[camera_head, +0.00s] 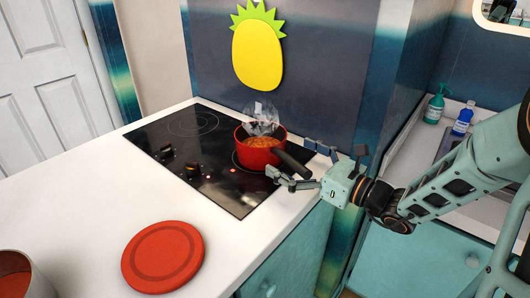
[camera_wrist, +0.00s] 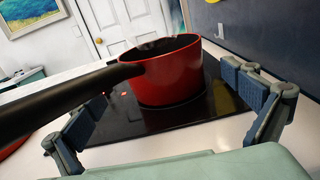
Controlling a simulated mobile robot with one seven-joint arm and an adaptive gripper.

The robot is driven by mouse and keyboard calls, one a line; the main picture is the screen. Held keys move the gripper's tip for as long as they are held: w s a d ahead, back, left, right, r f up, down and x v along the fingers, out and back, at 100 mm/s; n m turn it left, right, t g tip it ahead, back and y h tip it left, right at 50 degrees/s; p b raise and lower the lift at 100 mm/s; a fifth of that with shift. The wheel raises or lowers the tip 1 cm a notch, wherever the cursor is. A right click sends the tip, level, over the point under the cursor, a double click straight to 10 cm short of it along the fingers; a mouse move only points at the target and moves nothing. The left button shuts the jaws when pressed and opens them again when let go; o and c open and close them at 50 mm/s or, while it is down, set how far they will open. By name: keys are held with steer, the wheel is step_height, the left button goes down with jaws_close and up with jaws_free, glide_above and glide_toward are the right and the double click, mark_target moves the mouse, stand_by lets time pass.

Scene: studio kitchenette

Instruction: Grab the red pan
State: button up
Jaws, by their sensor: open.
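The red pan (camera_head: 259,155) stands upright on the black cooktop (camera_head: 185,140), with brownish-orange food inside and faint steam above it. Its dark handle (camera_head: 292,166) points toward my gripper. My gripper (camera_head: 292,164) is open at the pan's right side, with the handle end between its fingers in the head view. In the wrist view the red pan (camera_wrist: 170,75) is ahead, between and beyond the fingertips. The black handle (camera_wrist: 60,100) runs to the left edge, passing over the left finger. I cannot tell whether the handle touches the gripper.
A round red mat (camera_head: 162,257) lies on the white counter (camera_head: 80,210), and a red-and-grey pot (camera_head: 15,275) is at the lower left. A yellow pineapple decoration (camera_head: 257,52) hangs behind. Bottles (camera_head: 434,105) stand by the sink at right.

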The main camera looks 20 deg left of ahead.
mark_target(272, 147)
steer(key=x, duration=0.2)
steer(key=b+x, duration=0.1)
steer(key=x, duration=0.2)
steer(key=shift+w+a+f, duration=0.2)
steer(key=shift+w+a, duration=0.05)
steer(key=shift+w, duration=0.05)
steer(key=shift+c, duration=0.3)
steer(key=c, duration=2)
steer(key=shift+r, duration=0.15)
steer(key=shift+c, duration=1.2)
steer(key=shift+r, duration=0.1)
